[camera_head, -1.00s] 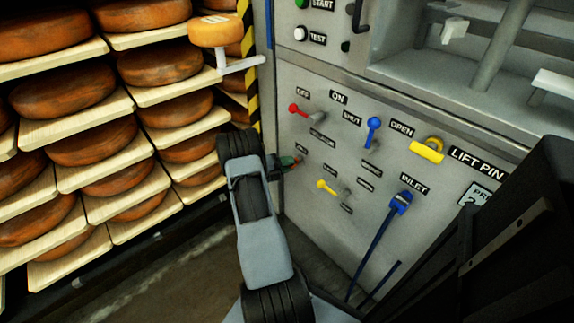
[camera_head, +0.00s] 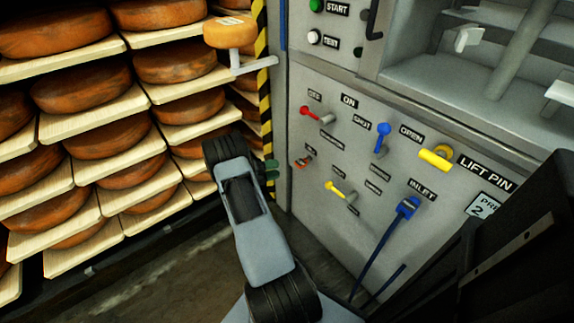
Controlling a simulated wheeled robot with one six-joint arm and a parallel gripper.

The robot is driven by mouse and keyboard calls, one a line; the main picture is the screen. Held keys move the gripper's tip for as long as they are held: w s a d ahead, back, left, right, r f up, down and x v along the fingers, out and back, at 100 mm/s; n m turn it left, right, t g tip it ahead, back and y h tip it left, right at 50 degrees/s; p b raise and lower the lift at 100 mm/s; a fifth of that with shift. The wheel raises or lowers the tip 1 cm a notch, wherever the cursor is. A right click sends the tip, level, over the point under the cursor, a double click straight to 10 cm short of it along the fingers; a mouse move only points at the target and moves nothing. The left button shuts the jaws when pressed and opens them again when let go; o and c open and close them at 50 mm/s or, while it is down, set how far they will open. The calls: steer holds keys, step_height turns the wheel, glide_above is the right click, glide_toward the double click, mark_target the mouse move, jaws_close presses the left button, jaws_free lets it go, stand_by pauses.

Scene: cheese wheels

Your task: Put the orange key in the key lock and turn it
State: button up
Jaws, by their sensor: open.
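A small orange-red piece (camera_head: 303,162) sits at the left of the grey control panel (camera_head: 330,240), below the red lever. It looks like the orange key at its lock, but it is too small to tell its turn or how deep it sits. My own arm hides part of the gripper.
The panel carries a red lever (camera_head: 316,115), blue lever (camera_head: 382,137), yellow handle (camera_head: 436,158), small yellow lever (camera_head: 335,187) and blue inlet handle (camera_head: 407,206). Cheese shelves stand at left. An orange rounded object (camera_head: 230,33) is on a grey bracket (camera_head: 252,65) above.

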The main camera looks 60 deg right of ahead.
steer(key=shift+v, duration=2.25)
steer(key=shift+p, duration=0.3)
steer(key=a+r+m+t+y+p, duration=0.3)
steer(key=a+r+m+p, duration=0.45)
steer(key=r, duration=0.65)
steer(key=a+r+m+t+y+p, duration=0.35)
steer(key=a+r+m+p, duration=0.35)
steer(key=r, duration=0.6)
steer(key=s+a+r+m+t+y+p, duration=0.4)
steer(key=a+r+m, duration=0.3)
steer(key=a+r, duration=0.2)
steer(key=s+a+r+m+t+y+p, duration=0.3)
steer(key=s+a+r+m+t+p, duration=0.1)
steer(key=a+r, duration=0.6)
steer(key=s+a+m+p, duration=0.1)
steer(key=a+m+p, duration=0.1)
steer(key=p, duration=0.1)
steer(key=shift+a+r+m+y, duration=0.25)
steer(key=shift+m+y, duration=0.1)
steer(key=shift+s+d+t, duration=0.1)
steer(key=shift+s+t, duration=0.05)
steer(key=shift+t, duration=0.1)
steer(key=shift+c, duration=0.3)
